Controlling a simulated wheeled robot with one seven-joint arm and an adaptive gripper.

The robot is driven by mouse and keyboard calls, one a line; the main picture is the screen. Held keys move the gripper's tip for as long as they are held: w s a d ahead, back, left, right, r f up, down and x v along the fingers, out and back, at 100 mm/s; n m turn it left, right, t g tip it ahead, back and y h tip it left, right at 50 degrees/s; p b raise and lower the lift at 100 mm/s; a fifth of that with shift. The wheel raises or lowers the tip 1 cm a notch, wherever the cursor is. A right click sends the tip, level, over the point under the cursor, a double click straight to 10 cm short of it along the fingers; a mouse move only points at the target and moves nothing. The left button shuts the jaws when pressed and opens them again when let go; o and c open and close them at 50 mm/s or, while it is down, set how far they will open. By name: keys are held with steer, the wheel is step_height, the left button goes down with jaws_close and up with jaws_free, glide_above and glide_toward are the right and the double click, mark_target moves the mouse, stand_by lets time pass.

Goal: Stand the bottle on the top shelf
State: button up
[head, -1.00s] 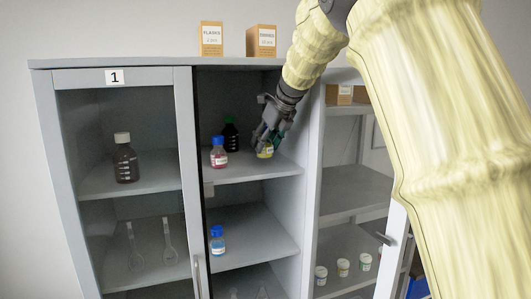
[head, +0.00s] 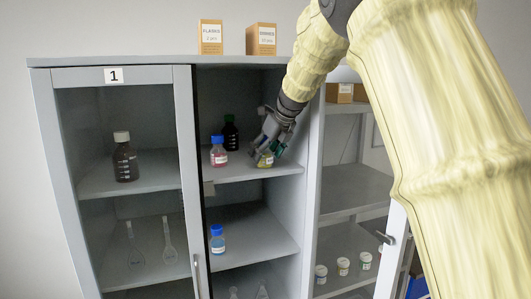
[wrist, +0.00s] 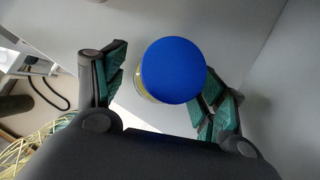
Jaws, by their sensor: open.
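A bottle with yellow contents (head: 264,160) is on the upper shelf (head: 230,172) of the cabinet's open middle section, near its front right. My gripper (head: 266,150) covers much of it in the head view. In the wrist view its blue cap (wrist: 172,70) is seen from above, between my spread fingers. The left finger is apart from the cap; the right finger is close beside it, and I cannot tell whether they touch. The bottle looks roughly upright, but its base is hard to see.
A blue-capped bottle with red contents (head: 218,152) and a dark green-capped bottle (head: 230,132) stand left of my gripper. A blue-capped bottle with blue contents (head: 217,240) is on the shelf below. The cabinet's right side wall is close to my gripper.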

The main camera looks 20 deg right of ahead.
steer(key=b+v, duration=0.4)
steer(key=v, duration=0.8)
